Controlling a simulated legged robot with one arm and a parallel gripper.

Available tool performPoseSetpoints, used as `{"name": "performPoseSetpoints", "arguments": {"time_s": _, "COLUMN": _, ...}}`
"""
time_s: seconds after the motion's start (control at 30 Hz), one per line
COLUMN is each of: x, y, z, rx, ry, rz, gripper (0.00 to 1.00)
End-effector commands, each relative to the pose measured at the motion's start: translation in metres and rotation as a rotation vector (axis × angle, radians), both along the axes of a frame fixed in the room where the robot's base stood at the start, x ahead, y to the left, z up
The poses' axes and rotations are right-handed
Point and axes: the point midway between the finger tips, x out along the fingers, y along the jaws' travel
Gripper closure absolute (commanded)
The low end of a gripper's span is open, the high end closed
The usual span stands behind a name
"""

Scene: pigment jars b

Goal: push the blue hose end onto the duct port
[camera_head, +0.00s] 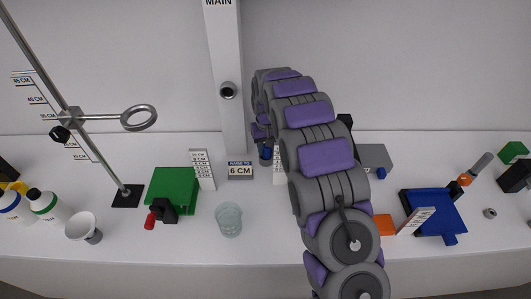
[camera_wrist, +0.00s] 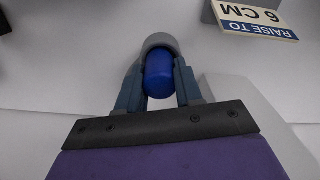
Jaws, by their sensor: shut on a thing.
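The blue hose end (camera_wrist: 159,75) is a rounded blue piece between the two fingers of my gripper (camera_wrist: 159,88) in the wrist view. My gripper is shut on it. A grey rounded collar sits at its far end; I cannot tell what it belongs to. In the head view the blue piece (camera_head: 266,153) shows low beside my arm, near the bench top; my fingers are mostly hidden there. The duct port (camera_head: 228,90) is a short grey ring with a dark opening on the white column marked MAIN (camera_head: 226,45). It is up and left of my gripper, apart from the hose end.
A ring stand (camera_head: 127,193), green block (camera_head: 172,188) and glass beaker (camera_head: 229,220) are left. A blue tray (camera_head: 433,211) is right.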

Motion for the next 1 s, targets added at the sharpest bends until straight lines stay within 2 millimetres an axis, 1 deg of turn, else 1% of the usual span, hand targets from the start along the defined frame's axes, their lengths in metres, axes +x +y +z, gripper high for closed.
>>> {"name": "performPoseSetpoints", "arguments": {"time_s": 0.03, "x": 0.000, "y": -0.001, "z": 0.000, "rx": -0.001, "ry": 0.001, "rz": 0.001, "gripper": 0.77}}
{"name": "performPoseSetpoints", "arguments": {"time_s": 0.2, "x": 0.000, "y": 0.001, "z": -0.001, "rx": -0.003, "ry": 0.000, "rz": 0.001, "gripper": 0.94}}
{"name": "performPoseSetpoints", "arguments": {"time_s": 0.23, "x": 0.000, "y": 0.001, "z": -0.001, "rx": -0.003, "ry": 0.000, "rz": 0.001, "gripper": 0.95}}
{"name": "performPoseSetpoints", "arguments": {"time_s": 0.47, "x": 0.000, "y": 0.003, "z": 0.000, "rx": -0.003, "ry": 0.001, "rz": 0.001, "gripper": 0.95}}
{"name": "performPoseSetpoints", "arguments": {"time_s": 0.57, "x": 0.000, "y": 0.003, "z": 0.003, "rx": -0.004, "ry": 0.000, "rz": 0.001, "gripper": 0.95}}
{"name": "performPoseSetpoints", "arguments": {"time_s": 0.67, "x": 0.000, "y": 0.003, "z": 0.010, "rx": -0.004, "ry": 0.000, "rz": 0.001, "gripper": 0.95}}
{"name": "performPoseSetpoints", "arguments": {"time_s": 0.9, "x": 0.001, "y": 0.004, "z": 0.040, "rx": -0.003, "ry": -0.004, "rz": 0.001, "gripper": 0.95}}
{"name": "performPoseSetpoints", "arguments": {"time_s": 1.0, "x": -0.011, "y": 0.008, "z": 0.037, "rx": -0.005, "ry": 0.002, "rz": 0.003, "gripper": 0.95}}
